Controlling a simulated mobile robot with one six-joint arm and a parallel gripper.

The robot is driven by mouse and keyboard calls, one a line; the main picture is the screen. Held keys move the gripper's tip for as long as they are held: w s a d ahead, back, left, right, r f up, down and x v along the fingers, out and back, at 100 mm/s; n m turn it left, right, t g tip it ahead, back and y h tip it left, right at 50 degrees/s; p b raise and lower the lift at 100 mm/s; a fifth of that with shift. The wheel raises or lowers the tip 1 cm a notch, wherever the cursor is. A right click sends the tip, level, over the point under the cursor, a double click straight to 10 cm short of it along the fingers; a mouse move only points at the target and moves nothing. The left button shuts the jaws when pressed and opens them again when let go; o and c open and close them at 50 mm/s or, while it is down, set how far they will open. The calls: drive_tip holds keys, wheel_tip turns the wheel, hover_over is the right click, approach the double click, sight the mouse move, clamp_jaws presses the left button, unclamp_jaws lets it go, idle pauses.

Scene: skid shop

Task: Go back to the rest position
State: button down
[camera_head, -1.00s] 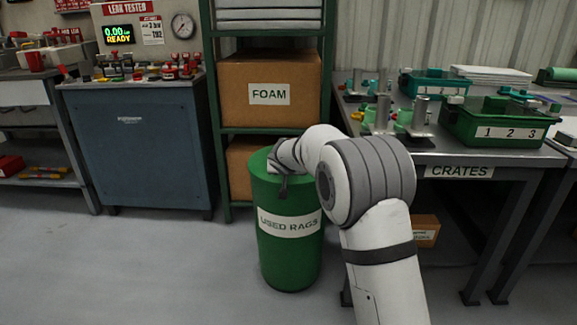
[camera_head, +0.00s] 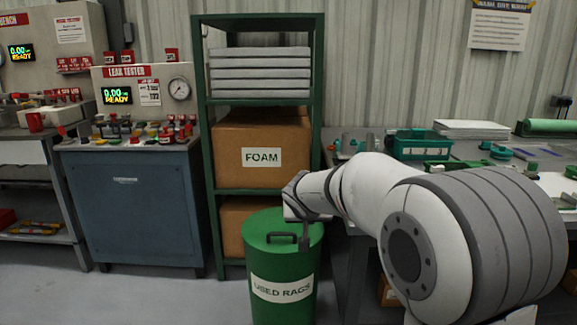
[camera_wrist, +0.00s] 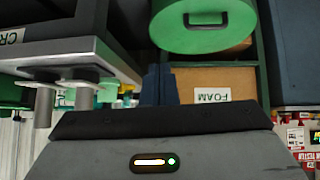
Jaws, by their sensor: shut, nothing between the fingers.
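My gripper (camera_head: 304,240) shows dark and small in the head view, in front of the lid of the green used-rags bin (camera_head: 281,290). In the wrist view my gripper (camera_wrist: 158,84) has its fingers together, with nothing between them. That view is upside down, with the bin (camera_wrist: 205,22) and its dark lid handle at the top. I cannot tell the exact gap between the fingers and the bin.
A green shelf rack (camera_head: 204,130) with a foam box (camera_head: 237,178) stands behind the bin. The leak tester cabinet (camera_head: 130,215) is to the left. The bench on the right bears a green crate (camera_head: 418,146). Grey floor (camera_head: 170,298) is clear at the front left.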

drive_tip(key=s+d+r+g+p, duration=0.2)
drive_tip(key=s+d+r+p, duration=0.3)
drive_tip(key=s+r+p, duration=0.35)
drive_tip(key=s+d+r+g+p, duration=0.2)
drive_tip(key=s+d+r+p, duration=0.2)
drive_tip(key=s+r+p, duration=0.45)
drive_tip(key=s+r+g+p, duration=0.1)
drive_tip(key=s+r+p, duration=0.2)
drive_tip(key=s, duration=0.6)
drive_tip(key=s+r+g+y+p, duration=0.1)
drive_tip(key=s+r+p, duration=0.3)
drive_tip(key=s+p, duration=0.4)
drive_tip(key=shift+s+d+n+p, duration=0.3)
drive_tip(key=shift+s+d, duration=0.1)
drive_tip(key=shift+s, duration=0.05)
